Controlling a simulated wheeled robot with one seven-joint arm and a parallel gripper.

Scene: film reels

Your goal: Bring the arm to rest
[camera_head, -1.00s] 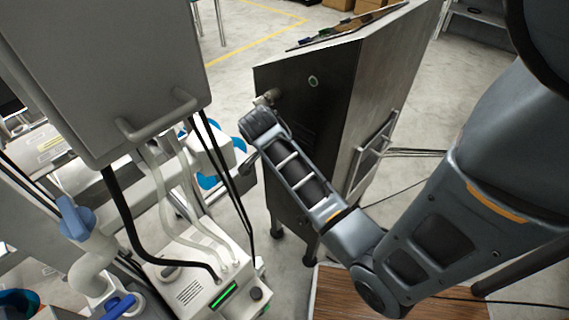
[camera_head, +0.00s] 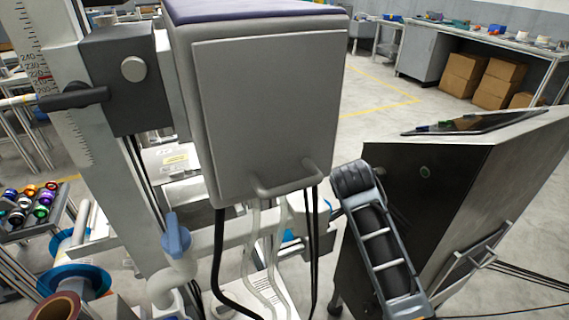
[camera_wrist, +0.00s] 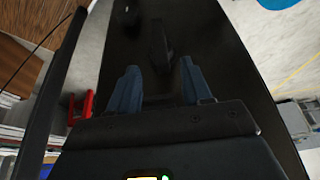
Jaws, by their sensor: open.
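My arm's forearm (camera_head: 382,245) rises from the bottom edge in the head view, in front of the left part of a dark cabinet (camera_head: 440,190). Its rounded upper end is beside the grey machine housing. My gripper is hidden in the head view. In the wrist view my gripper (camera_wrist: 159,78) shows two blue-grey fingers set apart with nothing between them. A broad black surface fills the view beyond the fingers. I cannot tell how far it is from the fingertips.
A grey machine housing (camera_head: 265,120) with a handle and hanging cables is close on the left of the forearm. Cables lie on the floor at the right. Cardboard boxes (camera_head: 495,85) sit under a far bench. Open floor (camera_head: 385,75) lies behind.

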